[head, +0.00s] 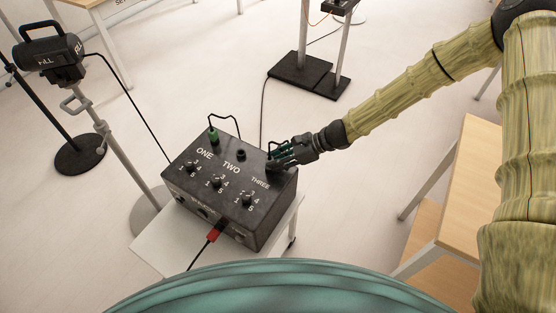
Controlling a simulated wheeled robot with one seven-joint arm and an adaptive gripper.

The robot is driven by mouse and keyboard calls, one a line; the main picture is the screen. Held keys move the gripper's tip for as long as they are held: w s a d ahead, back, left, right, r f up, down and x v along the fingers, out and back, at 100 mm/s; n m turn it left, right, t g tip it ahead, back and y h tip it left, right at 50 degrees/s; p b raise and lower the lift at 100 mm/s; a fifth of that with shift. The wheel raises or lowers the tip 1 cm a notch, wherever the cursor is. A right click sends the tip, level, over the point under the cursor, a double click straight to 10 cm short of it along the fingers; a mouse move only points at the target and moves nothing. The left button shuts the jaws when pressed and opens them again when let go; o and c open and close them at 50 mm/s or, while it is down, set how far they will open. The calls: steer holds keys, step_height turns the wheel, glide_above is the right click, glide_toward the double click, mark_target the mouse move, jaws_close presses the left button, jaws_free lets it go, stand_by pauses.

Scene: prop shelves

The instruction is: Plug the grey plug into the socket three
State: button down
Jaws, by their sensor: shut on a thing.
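A black box (195,206) with white labels ONE, TWO and THREE stands on a small white table. My gripper (274,161) reaches in from the right and is shut at the box's back right corner, just above the word THREE. The grey plug is mostly hidden between its fingers, and a dark cable loops up beside them. Socket three is hidden under the fingertips, so I cannot tell whether the plug is in it. A green plug (213,136) stands upright in socket one. Socket two (241,154) is an open dark hole.
A red plug (212,235) with a black cable is at the box's front face. Dials line the box top. A lamp on a stand (50,57) is at left, a black stand base (308,76) behind. A wooden table (470,165) is at right, below my arm.

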steer(key=shift+f, duration=0.15)
steer(key=c, duration=1.1)
jaws_free()
steer(key=shift+d, duration=0.1)
steer(key=v, duration=1.2)
